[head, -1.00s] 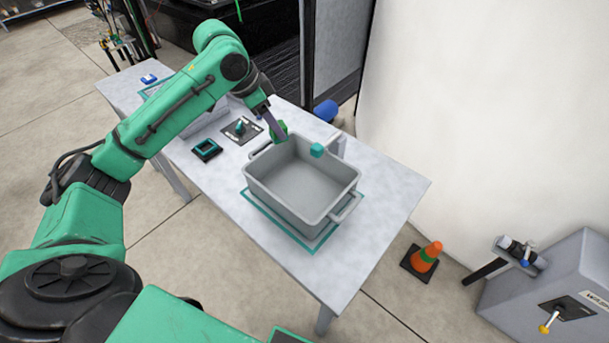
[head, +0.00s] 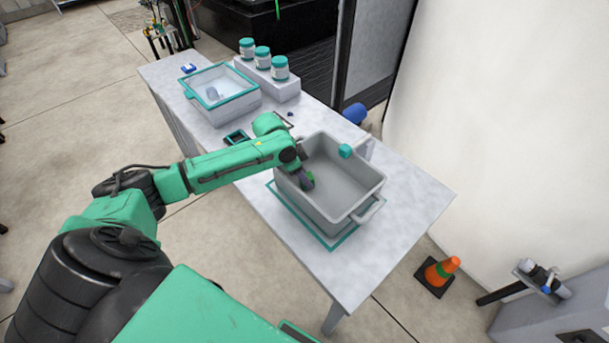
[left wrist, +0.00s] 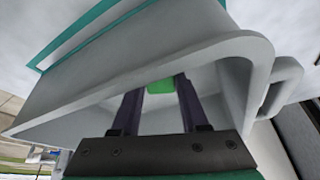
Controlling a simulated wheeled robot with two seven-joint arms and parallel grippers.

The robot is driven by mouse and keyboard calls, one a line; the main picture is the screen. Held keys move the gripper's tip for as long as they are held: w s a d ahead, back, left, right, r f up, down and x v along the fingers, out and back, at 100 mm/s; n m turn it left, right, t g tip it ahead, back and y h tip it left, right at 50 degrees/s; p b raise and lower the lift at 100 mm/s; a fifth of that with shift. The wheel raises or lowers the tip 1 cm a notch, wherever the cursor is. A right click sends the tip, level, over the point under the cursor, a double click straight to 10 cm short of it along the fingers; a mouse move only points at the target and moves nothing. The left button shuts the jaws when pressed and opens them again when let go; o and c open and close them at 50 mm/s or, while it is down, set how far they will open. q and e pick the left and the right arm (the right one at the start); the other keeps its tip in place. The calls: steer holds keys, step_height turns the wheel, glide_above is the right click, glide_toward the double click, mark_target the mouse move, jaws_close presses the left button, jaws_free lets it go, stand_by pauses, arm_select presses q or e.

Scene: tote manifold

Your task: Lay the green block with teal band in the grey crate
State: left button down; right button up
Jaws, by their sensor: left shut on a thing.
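The green block (head: 312,175) shows as a small green patch at my left gripper (head: 307,182), inside the grey crate (head: 345,204) near its left wall. In the left wrist view the green block (left wrist: 160,87) sits between the two dark fingers of my left gripper (left wrist: 161,92), which is shut on it. Its teal band cannot be made out. The crate's grey wall and rim (left wrist: 150,70) surround the fingers in that view. Whether the block touches the crate floor cannot be told. My right gripper is not in view.
A teal-rimmed tote (head: 222,101) and several teal-lidded jars (head: 280,69) stand farther back on the table (head: 400,220). A dark square holder (head: 236,138) lies beside my arm. The table right of the crate is clear.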

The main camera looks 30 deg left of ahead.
arm_select(q)
steer(key=shift+c, duration=2.1)
jaws_free()
steer(key=shift+r, duration=0.1)
steer(key=shift+s+a+r, duration=0.1)
steer(key=shift+a+r, duration=0.05)
steer(key=shift+r, duration=0.2)
steer(key=v, duration=1.1)
steer(key=shift+s, duration=0.15)
